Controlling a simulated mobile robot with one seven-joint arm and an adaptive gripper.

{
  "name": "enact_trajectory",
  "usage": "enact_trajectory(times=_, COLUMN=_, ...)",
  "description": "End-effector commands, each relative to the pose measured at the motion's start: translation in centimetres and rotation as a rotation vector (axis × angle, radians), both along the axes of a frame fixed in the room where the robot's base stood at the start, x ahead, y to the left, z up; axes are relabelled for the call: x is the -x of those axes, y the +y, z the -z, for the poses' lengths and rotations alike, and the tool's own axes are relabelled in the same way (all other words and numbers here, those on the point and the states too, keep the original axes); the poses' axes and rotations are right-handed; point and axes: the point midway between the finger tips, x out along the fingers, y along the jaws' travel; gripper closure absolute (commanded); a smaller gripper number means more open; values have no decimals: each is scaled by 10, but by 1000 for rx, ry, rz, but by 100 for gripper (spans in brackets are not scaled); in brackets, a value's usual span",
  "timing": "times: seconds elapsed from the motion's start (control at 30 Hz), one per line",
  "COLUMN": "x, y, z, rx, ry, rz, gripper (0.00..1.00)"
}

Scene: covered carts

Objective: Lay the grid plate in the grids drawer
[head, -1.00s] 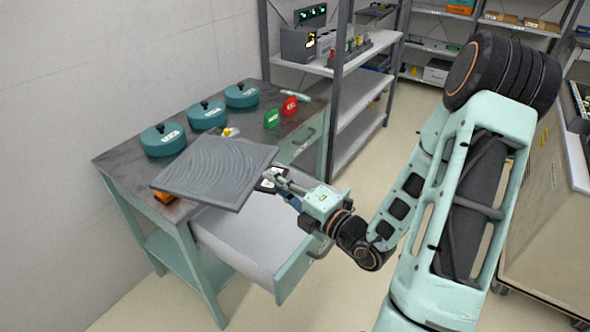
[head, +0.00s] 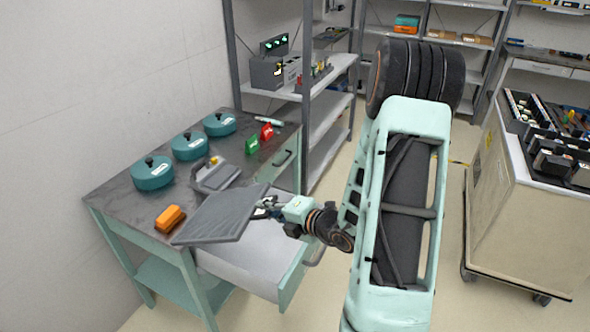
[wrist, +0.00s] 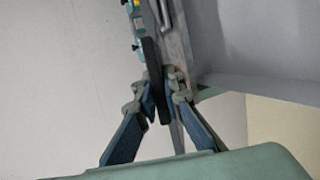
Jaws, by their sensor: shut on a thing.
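The grid plate (head: 222,217) is a flat grey square, held tilted over the open drawer and the table's front edge. My gripper (head: 262,208) is shut on the plate's right edge. In the wrist view the fingers (wrist: 162,100) close on the plate (wrist: 154,75), which shows edge-on as a dark strip. The open drawer (head: 245,272) is pale inside and pulled out from the table's front; the plate hides part of it. I cannot read any label on it.
A shelf rack (head: 320,100) stands behind; a loaded cart (head: 520,215) is at right.

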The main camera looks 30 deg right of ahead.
Motion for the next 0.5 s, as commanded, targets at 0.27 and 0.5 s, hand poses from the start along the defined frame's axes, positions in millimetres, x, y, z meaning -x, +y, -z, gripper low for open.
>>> enact_trajectory(times=0.27, x=-22, y=-83, z=-34, rx=183, ry=150, rz=119, gripper=100)
enact_trajectory(times=0.5, x=-25, y=-105, z=-36, rx=221, ry=187, rz=157, gripper=100)
